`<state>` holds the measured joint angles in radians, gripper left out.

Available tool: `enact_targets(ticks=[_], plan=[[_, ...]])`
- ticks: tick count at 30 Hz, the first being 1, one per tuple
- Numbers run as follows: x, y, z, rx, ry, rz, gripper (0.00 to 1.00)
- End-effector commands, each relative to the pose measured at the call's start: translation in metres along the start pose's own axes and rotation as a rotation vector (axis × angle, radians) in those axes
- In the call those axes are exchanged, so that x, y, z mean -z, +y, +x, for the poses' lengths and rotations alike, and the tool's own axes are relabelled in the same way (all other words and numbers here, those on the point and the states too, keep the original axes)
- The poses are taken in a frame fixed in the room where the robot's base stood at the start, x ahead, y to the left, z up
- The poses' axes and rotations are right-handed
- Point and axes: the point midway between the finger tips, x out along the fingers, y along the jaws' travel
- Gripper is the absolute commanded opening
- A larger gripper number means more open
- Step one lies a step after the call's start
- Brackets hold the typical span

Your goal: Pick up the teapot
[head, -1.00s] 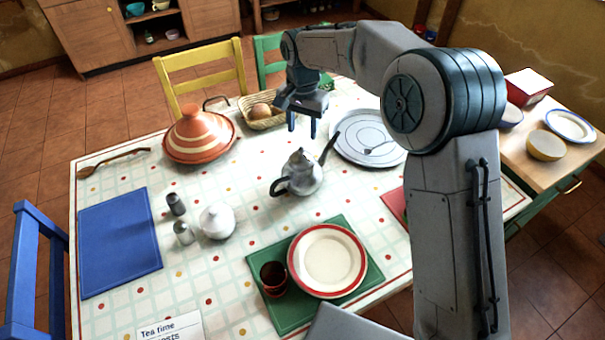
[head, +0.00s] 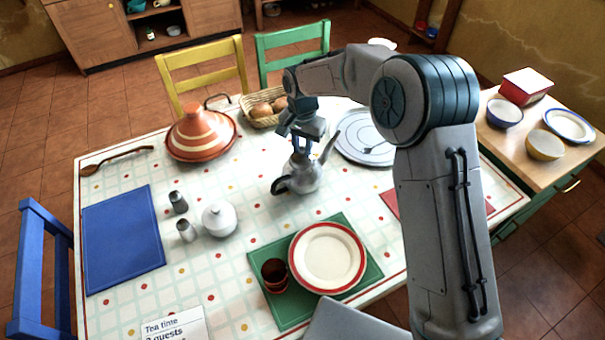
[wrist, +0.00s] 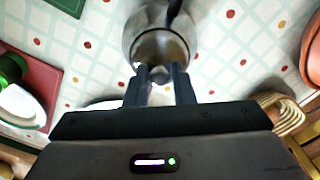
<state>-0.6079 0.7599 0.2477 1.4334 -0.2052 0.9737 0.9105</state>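The silver metal teapot (head: 306,181) stands upright on the checked tablecloth, its dark handle at the lower left and its spout at the upper right in the head view. My gripper (head: 297,148) is directly above the teapot's lid, pointing down. In the wrist view, the two dark fingers (wrist: 160,84) are apart, with the teapot's round lid knob showing between their tips. The teapot body (wrist: 148,22) shows beyond the fingers. I cannot tell whether either finger touches the knob.
A terracotta tagine (head: 199,136) and a bread basket (head: 262,120) stand behind and left. A grey round plate (head: 366,138) is close to the spout. A white sugar bowl (head: 219,220) and a red-rimmed plate (head: 327,257) are nearer.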

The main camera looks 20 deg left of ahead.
Motion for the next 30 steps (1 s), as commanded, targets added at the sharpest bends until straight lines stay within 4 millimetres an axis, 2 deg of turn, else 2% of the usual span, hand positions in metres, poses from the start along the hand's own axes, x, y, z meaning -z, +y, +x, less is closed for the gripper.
enact_targets(ticks=[1,2,30], plan=[[0.0001,0.0000,-0.0002,0.000,0.000,0.000,0.08],[0.0001,0.0000,-0.0001,0.000,0.000,0.000,0.00],[-0.0014,0.0015,0.0039,-0.006,-0.006,0.000,0.00]])
